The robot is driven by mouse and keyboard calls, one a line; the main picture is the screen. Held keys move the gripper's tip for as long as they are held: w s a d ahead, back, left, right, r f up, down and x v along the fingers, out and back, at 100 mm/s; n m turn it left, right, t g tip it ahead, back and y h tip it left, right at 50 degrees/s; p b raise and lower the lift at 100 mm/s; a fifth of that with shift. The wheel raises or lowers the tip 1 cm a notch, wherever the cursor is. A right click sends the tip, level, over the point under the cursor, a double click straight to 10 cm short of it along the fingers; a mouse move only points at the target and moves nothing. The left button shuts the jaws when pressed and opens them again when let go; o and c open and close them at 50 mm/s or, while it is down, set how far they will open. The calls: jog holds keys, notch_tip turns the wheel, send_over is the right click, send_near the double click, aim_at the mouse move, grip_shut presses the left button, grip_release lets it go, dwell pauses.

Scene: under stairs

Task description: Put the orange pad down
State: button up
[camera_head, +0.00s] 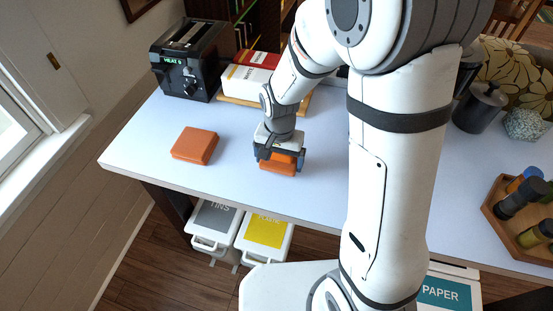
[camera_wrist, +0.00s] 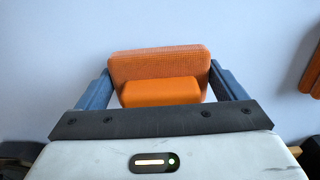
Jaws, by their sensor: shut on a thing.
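My gripper (camera_head: 281,156) is shut on the orange pad (camera_head: 279,165), over the front part of the pale table. In the wrist view the orange pad (camera_wrist: 160,92) sits between the two blue-grey fingers of my gripper (camera_wrist: 160,78). It shows a textured back part and a smoother, brighter front part. I cannot tell whether its underside touches the table. A second, darker orange-brown pad (camera_head: 195,146) lies flat on the table to the left, apart from my gripper. Its edge also shows at the right of the wrist view (camera_wrist: 313,75).
The pale table (camera_head: 150,145) is clear around both pads. A black toaster-like device (camera_head: 188,62) and red-and-white boxes (camera_head: 250,74) stand behind. A wooden tray with bottles (camera_head: 500,222) is at the right. Labelled bins (camera_head: 263,232) sit below the front edge.

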jog(key=shift+w+f, duration=0.1)
jog(key=shift+f, duration=0.45)
jog(key=shift+f, duration=0.1)
jog(key=o, duration=0.7)
jog(key=shift+o, duration=0.2)
